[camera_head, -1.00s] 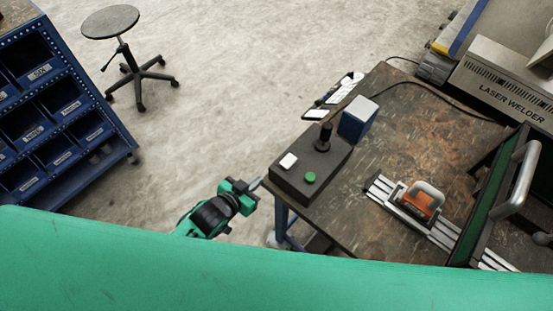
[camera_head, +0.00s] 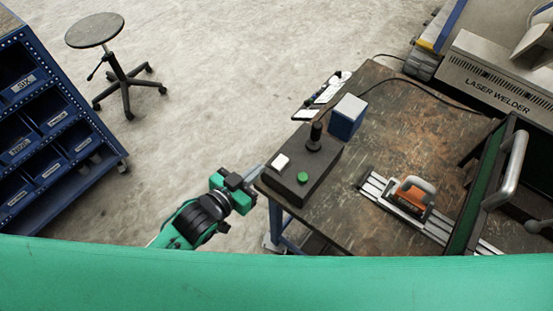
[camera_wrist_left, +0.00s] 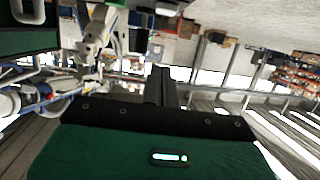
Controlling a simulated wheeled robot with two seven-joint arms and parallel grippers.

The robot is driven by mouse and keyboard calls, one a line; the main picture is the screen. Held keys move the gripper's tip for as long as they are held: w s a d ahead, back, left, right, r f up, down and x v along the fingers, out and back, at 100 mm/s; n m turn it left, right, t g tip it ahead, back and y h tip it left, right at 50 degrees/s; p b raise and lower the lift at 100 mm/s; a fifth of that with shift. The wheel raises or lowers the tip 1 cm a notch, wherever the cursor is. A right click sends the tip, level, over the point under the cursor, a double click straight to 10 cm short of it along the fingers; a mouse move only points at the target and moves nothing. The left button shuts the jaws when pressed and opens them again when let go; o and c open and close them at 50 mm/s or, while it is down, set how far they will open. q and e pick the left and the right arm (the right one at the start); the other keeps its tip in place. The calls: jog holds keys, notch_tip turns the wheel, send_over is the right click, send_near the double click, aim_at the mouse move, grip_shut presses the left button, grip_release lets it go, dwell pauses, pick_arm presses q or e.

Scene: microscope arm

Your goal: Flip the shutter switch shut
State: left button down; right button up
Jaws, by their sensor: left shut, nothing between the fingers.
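A dark control box (camera_head: 319,176) sits at the left corner of the workbench. It carries a white rocker switch (camera_head: 281,161), a green button (camera_head: 303,178) and a black joystick (camera_head: 315,137). The white one looks like the shutter switch; its tilt is too small to tell. My left gripper (camera_head: 256,170) is just left of the box's left end, close to the white switch, with its fingers pointing toward it. The fingers also show in the left wrist view (camera_wrist_left: 160,85), shut and empty. The switch cannot be made out in that view. My right gripper is not in view.
A blue-and-white box (camera_head: 347,118) stands behind the control box on the workbench (camera_head: 400,120). An orange-topped carriage on a metal rail (camera_head: 411,197) lies to the right. A laser welder (camera_head: 490,75), a stool (camera_head: 95,30) and a blue bin rack (camera_head: 60,150) stand around. Open floor lies left of the bench.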

pick_arm(q)
jog(key=p, duration=0.3)
send_over(278, 164)
jog(key=shift+f, duration=0.9)
notch_tip(278, 164, down, 3)
jog(key=shift+s+a+r, duration=0.1)
jog(key=shift+a+r, duration=0.05)
jog(key=shift+f, duration=0.85)
jog(key=shift+f, duration=0.3)
jog(key=shift+r+p, duration=0.1)
jog(key=shift+p, duration=0.2)
